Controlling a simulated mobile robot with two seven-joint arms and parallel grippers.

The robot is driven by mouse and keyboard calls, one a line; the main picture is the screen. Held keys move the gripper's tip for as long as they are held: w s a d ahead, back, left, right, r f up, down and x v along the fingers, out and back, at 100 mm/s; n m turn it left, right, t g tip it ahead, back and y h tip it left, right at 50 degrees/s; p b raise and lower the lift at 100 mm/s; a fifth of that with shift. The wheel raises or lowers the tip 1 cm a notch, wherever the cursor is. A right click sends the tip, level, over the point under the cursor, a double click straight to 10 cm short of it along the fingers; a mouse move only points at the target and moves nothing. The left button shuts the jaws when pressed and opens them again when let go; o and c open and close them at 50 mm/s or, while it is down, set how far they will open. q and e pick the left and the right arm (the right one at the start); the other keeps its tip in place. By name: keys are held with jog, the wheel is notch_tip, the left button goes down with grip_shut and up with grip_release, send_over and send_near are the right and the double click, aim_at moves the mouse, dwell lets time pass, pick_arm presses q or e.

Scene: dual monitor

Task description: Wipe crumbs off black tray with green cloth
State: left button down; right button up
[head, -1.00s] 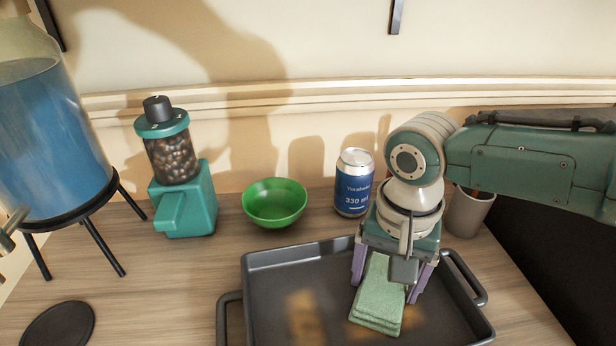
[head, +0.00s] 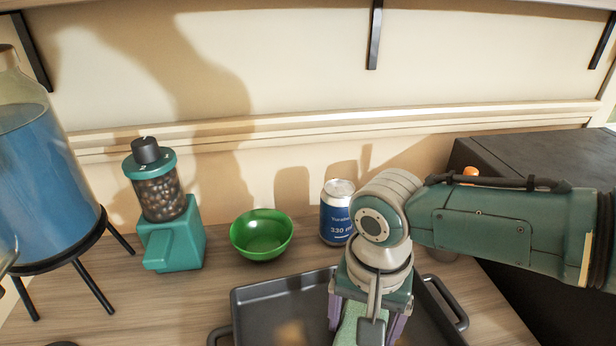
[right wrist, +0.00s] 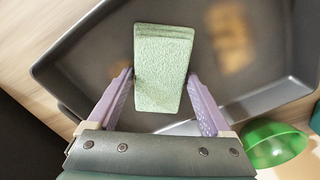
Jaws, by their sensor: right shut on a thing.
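The black tray (head: 290,287) lies on the wooden counter, its near part cut off by the bottom edge of the head view. My right gripper (head: 367,322) is over the tray, shut on the folded green cloth (head: 346,333). In the right wrist view the cloth (right wrist: 162,75) sits between the purple fingers, over the tray (right wrist: 85,60). Whether it touches the tray floor, I cannot tell. A blurred orange-brown crumb patch (right wrist: 230,38) lies on the tray beside the cloth; part shows in the head view (head: 290,333). My left gripper is not in view.
A green bowl (head: 262,236) and a blue can (head: 337,212) stand behind the tray. A teal grinder (head: 170,225) and a blue liquid dispenser (head: 45,185) on a black stand are at the left. A dark box (head: 520,165) is at the right. Bare counter shows left of the tray.

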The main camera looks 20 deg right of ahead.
aim_at(335, 338)
jog(key=shift+w+a, duration=0.2)
jog(key=shift+a, duration=1.75)
jog(key=shift+w+a+f+b, duration=0.15)
jog(key=shift+a+b, duration=0.1)
jog(key=shift+a, duration=0.55)
jog(key=shift+w+a+b, duration=0.1)
jog(key=shift+a+b, duration=0.1)
jog(key=shift+a, duration=0.55)
jog(key=shift+a+r+p, duration=0.15)
jog(key=shift+r+p, duration=0.05)
jog(key=shift+p, duration=0.1)
jog(key=shift+s+d+r+p, duration=0.15)
jog(key=shift+d+p, duration=0.3)
jog(key=shift+d, duration=0.35)
jog(key=shift+s+d+f+p, duration=0.1)
jog(key=shift+d+p, duration=0.3)
jog(key=shift+d, duration=0.35)
jog(key=shift+s+d+p, duration=0.15)
jog(key=shift+d+p, duration=0.1)
jog(key=shift+d, duration=0.75)
jog(key=shift+s+d+p, duration=0.1)
jog(key=shift+d+p, duration=0.1)
jog(key=shift+d, duration=0.75)
jog(key=shift+s+d+p, duration=0.15)
jog(key=shift+d+p, duration=0.05)
jog(key=shift+d, duration=0.65)
jog(key=shift+s+d+p, duration=0.1)
jog(key=shift+d+p, duration=0.1)
jog(key=shift+d, duration=0.6)
